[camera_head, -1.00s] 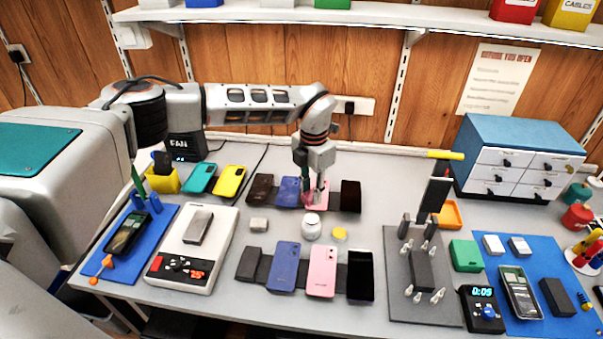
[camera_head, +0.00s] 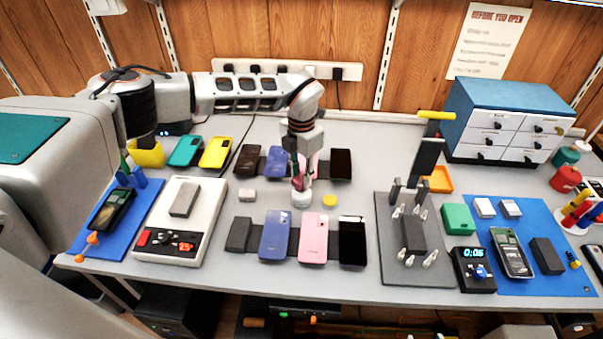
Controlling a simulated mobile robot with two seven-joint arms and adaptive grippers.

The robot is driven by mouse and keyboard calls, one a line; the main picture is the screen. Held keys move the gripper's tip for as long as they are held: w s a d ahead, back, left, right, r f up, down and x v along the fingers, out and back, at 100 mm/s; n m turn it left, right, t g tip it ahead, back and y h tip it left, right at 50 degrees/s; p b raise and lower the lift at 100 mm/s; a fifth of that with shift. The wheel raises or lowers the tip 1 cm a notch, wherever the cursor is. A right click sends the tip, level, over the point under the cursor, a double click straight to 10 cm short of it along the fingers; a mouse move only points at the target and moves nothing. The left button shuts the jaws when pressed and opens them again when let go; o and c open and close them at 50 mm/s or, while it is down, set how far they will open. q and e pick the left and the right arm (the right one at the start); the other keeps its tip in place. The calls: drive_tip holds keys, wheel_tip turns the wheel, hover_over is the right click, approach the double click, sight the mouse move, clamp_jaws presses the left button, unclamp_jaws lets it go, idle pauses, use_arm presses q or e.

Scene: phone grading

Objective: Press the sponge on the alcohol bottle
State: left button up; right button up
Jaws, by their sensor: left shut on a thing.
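My left gripper (camera_head: 299,176) points down in the middle of the table. It is shut on a small dark red piece (camera_head: 298,184), which looks like the sponge and is mostly covered by the fingers. The alcohol bottle appears to be the small round white container (camera_head: 302,198) directly under the fingertips. The red piece is at its top and seems to touch it, though the exact contact is too small to tell. My right gripper is not in view.
A yellow disc (camera_head: 330,200) lies right of the bottle and a small pale block (camera_head: 247,195) left of it. Phones lie in rows behind and in front, including a pink phone (camera_head: 314,238). A grey stand plate (camera_head: 385,262) stands at right.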

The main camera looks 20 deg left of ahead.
sight(301, 178)
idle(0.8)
use_arm(q)
drive_tip(key=shift+f, duration=0.4)
drive_tip(key=shift+f+b, duration=0.4)
idle(0.6)
idle(0.5)
drive_tip(key=shift+r+p, duration=1.15)
drive_tip(key=shift+r, duration=0.3)
drive_tip(key=shift+r+p, duration=0.85)
drive_tip(key=shift+r, duration=1.25)
